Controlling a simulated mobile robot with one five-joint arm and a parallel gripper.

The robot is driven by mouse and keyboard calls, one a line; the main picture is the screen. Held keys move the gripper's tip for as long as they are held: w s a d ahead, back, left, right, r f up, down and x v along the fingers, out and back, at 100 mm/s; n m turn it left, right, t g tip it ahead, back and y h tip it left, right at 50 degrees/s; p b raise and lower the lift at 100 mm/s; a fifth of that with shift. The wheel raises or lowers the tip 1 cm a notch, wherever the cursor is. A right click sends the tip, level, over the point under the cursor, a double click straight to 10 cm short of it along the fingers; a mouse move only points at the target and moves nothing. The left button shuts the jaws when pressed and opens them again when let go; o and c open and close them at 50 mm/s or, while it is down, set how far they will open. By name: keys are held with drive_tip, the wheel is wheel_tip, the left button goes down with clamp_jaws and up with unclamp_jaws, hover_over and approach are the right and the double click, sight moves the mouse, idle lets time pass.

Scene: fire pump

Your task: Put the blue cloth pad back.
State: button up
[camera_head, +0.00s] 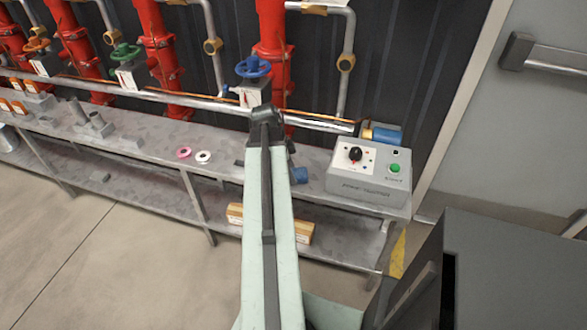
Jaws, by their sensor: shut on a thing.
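My arm reaches up from the bottom of the picture to the metal bench, and its upper link hides most of my gripper. A dark part of my gripper (290,148) shows just right of the arm. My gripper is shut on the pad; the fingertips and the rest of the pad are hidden. I cannot tell whether the pad touches the bench top.
The grey control box (368,180) stands at the bench's (225,182) right end. Pink (184,153) and white (203,157) rings lie left of my arm. A blue handwheel (254,68) and red pipes stand behind. A wooden block (304,232) lies on the lower shelf.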

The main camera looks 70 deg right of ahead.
drive_tip(key=shift+f, duration=0.15)
drive_tip(key=o, duration=1.2)
drive_tip(key=p+v, duration=1.1)
drive_tip(key=v, duration=0.1)
